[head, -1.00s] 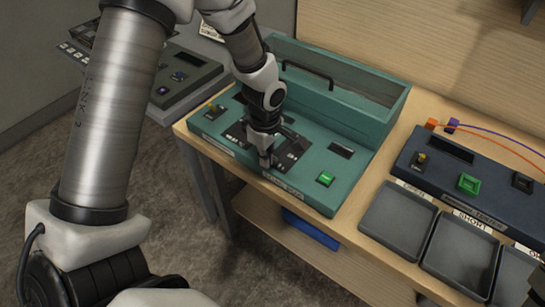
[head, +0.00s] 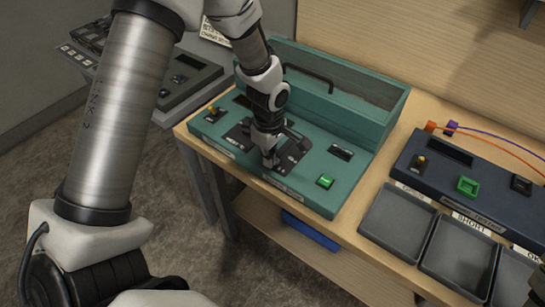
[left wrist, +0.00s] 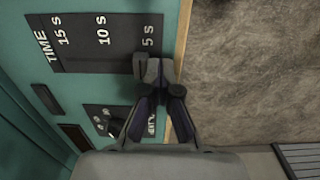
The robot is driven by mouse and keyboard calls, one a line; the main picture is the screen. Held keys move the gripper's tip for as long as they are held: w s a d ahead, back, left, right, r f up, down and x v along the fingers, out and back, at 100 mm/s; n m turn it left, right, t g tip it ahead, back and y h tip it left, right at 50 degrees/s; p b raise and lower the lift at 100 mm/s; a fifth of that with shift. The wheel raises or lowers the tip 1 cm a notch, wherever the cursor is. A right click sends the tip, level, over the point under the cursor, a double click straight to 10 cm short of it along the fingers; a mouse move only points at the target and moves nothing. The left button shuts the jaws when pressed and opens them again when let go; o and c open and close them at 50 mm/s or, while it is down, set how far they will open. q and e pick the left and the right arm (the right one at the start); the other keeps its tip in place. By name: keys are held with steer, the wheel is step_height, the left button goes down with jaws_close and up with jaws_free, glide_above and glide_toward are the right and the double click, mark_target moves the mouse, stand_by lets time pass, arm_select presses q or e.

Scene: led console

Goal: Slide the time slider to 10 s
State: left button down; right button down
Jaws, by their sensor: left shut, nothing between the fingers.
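The teal console (head: 325,157) stands on the wooden bench, with a black time panel (head: 292,157) on its top. In the left wrist view the time scale (left wrist: 100,38) reads 15 s, 10 s and 5 s. My left gripper (head: 270,163) points down at this panel, shut and empty. Its fingertips (left wrist: 155,70) are beside the 5 s mark, near the console's front edge.
A green button (head: 325,181) and a yellow-topped switch (head: 212,110) are on the console. A dark blue console (head: 455,180) and grey trays (head: 397,217) stand to the right. A raised teal box with a handle (head: 308,73) rises behind the panel.

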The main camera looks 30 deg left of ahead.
mark_target(278, 150)
arm_select(q)
steer(key=shift+w+d+p, duration=0.15)
steer(key=shift+w+p, duration=0.65)
steer(key=shift+w, duration=0.95)
steer(key=shift+s+r+p, duration=0.5)
steer(key=shift+s+r, duration=0.05)
steer(key=shift+s, duration=0.05)
step_height(278, 150, up, 7)
steer(key=p, duration=0.6)
steer(key=shift+f, duration=0.1)
